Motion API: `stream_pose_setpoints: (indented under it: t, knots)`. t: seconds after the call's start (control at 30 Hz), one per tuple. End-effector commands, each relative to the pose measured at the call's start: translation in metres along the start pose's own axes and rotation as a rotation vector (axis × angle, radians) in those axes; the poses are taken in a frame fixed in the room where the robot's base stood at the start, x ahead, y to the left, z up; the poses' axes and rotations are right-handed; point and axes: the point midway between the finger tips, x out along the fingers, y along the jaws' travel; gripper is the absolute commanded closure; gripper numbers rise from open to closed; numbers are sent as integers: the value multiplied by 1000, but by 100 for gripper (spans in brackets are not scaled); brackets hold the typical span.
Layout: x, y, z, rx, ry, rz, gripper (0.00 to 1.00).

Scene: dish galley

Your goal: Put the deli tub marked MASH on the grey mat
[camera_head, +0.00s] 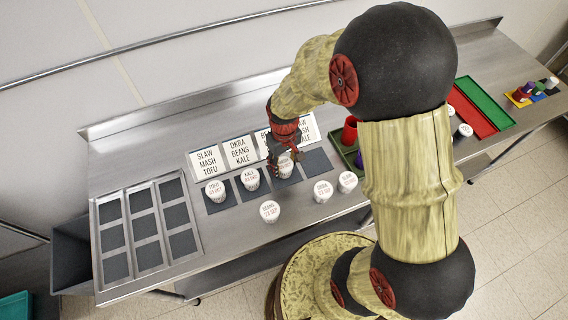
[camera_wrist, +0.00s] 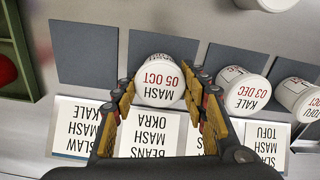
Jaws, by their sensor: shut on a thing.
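The deli tub marked MASH, 05 OCT (camera_wrist: 160,82) is white with a pale lid. My gripper (camera_wrist: 163,88) is shut on it, one finger on each side. In the head view the tub (camera_head: 285,170) is at the third dark grey mat from the left (camera_head: 291,182), partly hidden by my gripper (camera_head: 284,160). In the wrist view that mat (camera_wrist: 185,48) shows behind the tub. I cannot tell whether the tub touches it. The rightmost grey mat (camera_head: 317,161) is bare; it also shows in the wrist view (camera_wrist: 84,50).
Tubs marked KALE (camera_head: 250,179) and TOFU (camera_head: 215,191) stand on the mats to the left. BEANS (camera_head: 270,212), OKRA (camera_head: 322,192) and another tub (camera_head: 347,182) stand in front. Label cards (camera_head: 207,162) line the back. A divided tray (camera_head: 147,254) is at left, a green tray (camera_head: 349,153) at right.

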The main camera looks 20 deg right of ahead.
Motion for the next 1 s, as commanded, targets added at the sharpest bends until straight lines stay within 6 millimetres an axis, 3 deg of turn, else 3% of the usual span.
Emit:
stream_pose_setpoints:
  t: [0.23,0.27,0.57,0.87,1.0]
  knots:
    - [3,0,0,0,0,0,84]
    - [3,0,0,0,0,0,56]
    - [2,0,0,0,0,0,39]
    - [2,0,0,0,0,0,39]
    - [-9,0,-1,0,3,1,39]
